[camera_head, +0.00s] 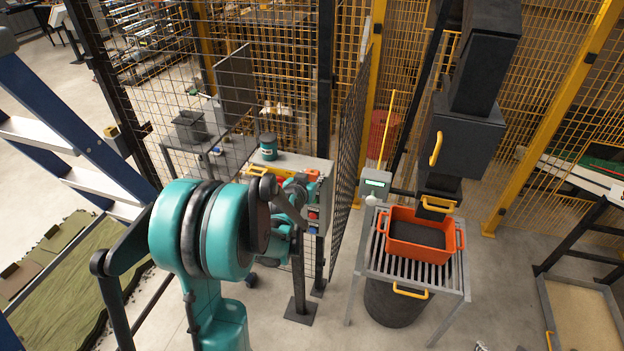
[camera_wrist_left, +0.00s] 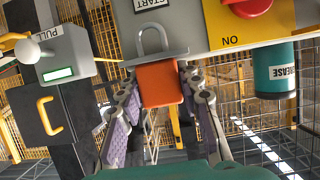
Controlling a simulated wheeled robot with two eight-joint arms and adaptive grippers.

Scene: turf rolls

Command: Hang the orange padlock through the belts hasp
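The orange padlock (camera_wrist_left: 160,84) sits between the fingertips of my left gripper (camera_wrist_left: 161,90) in the left wrist view, with both tips against its sides. Its grey shackle (camera_wrist_left: 152,38) lies over the face of the grey panel (camera_wrist_left: 195,28). A thin grey plate (camera_wrist_left: 180,53), apparently the hasp, crosses between shackle and body; I cannot tell whether the shackle passes through its hole. In the head view my left gripper (camera_head: 294,192) is at the panel's top edge, partly hidden by my arm, with a bit of the padlock (camera_head: 312,174) showing. My right gripper is not in view.
A teal grease can (camera_head: 268,147) stands close to the panel, beside mesh fencing. Right of it are a display box (camera_head: 376,186), a slatted table (camera_head: 440,279) with an orange crate (camera_head: 417,252), and a dark press (camera_head: 468,135). A blue ladder (camera_head: 60,130) stands at left.

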